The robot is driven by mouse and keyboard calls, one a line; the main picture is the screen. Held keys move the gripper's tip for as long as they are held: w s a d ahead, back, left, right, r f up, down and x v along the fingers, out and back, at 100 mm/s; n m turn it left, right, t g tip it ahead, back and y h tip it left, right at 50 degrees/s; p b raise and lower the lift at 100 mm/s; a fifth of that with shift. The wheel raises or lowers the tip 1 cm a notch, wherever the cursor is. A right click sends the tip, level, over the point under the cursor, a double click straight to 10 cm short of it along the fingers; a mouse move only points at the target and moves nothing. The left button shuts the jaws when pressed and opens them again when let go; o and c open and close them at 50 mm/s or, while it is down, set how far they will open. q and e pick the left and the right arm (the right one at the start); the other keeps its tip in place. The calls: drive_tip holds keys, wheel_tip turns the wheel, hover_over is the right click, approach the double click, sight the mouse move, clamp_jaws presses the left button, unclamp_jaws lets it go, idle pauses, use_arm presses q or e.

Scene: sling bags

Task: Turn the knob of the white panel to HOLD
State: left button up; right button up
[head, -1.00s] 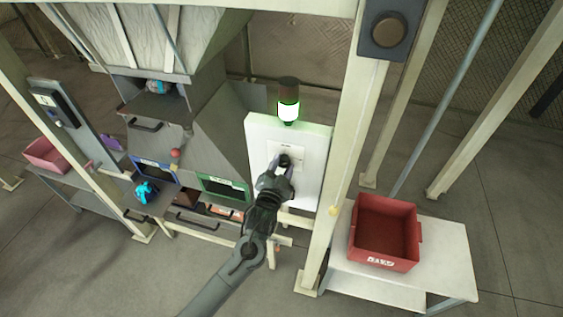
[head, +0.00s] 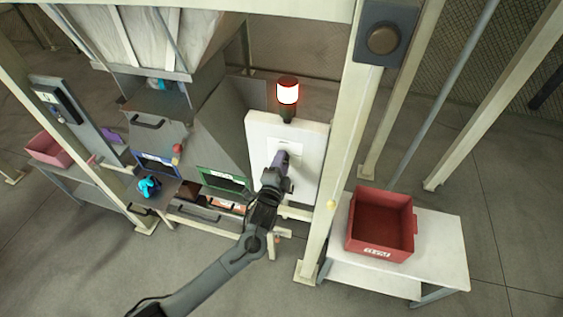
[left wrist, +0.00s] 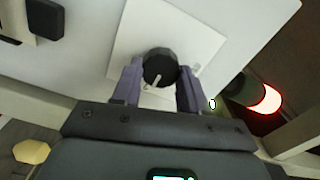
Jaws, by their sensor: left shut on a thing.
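The white panel (head: 312,150) is mounted beside the upright post, with a pale label plate (left wrist: 196,38) around its knob. The dark round knob (left wrist: 160,66) sits between my left gripper's purple fingers in the left wrist view, and the gripper is shut on it. A light pointer mark shows on the knob's lower edge there; the position words cannot be read. In the head view my left gripper (head: 280,160) reaches the panel and hides the knob. The signal lamp (head: 288,91) above the panel glows red; it also shows in the left wrist view (left wrist: 264,98). My right gripper is not in view.
A red bin (head: 380,228) stands on a white table at right. A cyan bag (head: 148,187) lies near the chute at left, with a purple item (head: 112,136) and a pink bin (head: 58,150) beyond. The cream post (head: 340,150) stands close right of the panel.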

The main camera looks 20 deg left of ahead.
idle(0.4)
use_arm(q)
drive_tip(key=o, duration=1.1)
drive_tip(key=shift+c, duration=0.2)
drive_tip(key=shift+s, duration=0.1)
drive_tip(key=s+b, duration=0.3)
drive_tip(key=s, duration=0.7)
drive_tip(key=shift+s+d, duration=0.3)
drive_tip(key=shift+d, duration=0.15)
